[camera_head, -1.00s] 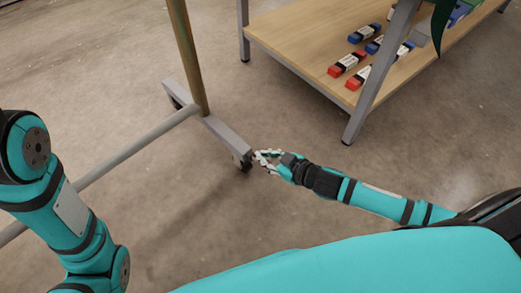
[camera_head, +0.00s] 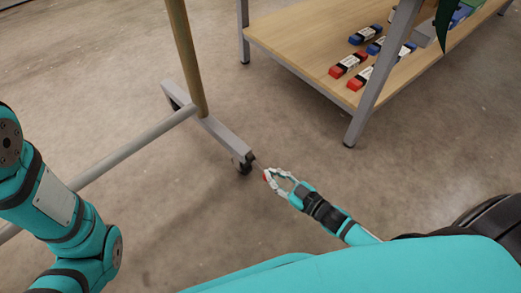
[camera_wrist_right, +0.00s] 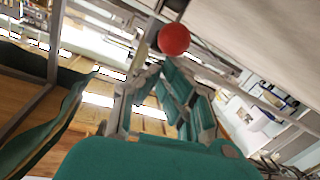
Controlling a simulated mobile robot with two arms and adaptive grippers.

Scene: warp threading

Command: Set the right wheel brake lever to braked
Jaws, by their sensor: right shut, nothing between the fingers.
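The wheel (camera_head: 242,163) sits under the near end of the grey foot bar of the loom frame. A thin brake lever with a red tip (camera_head: 265,176) reaches out from this wheel towards my right gripper. In the right wrist view its round red knob (camera_wrist_right: 174,39) shows large, just beyond the fingers. My right gripper (camera_head: 269,177) is shut with nothing held, its fingertips at or very near the red knob; I cannot tell whether they touch. My left arm shows at the left, but its gripper is out of view.
A grey foot bar (camera_head: 222,134) carries a wooden post (camera_head: 187,60) and a grey crossbar (camera_head: 135,146). A wooden shelf (camera_head: 290,42) with red and blue blocks stands at the back right, its metal leg (camera_head: 370,95) near my arm. The concrete floor around the wheel is clear.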

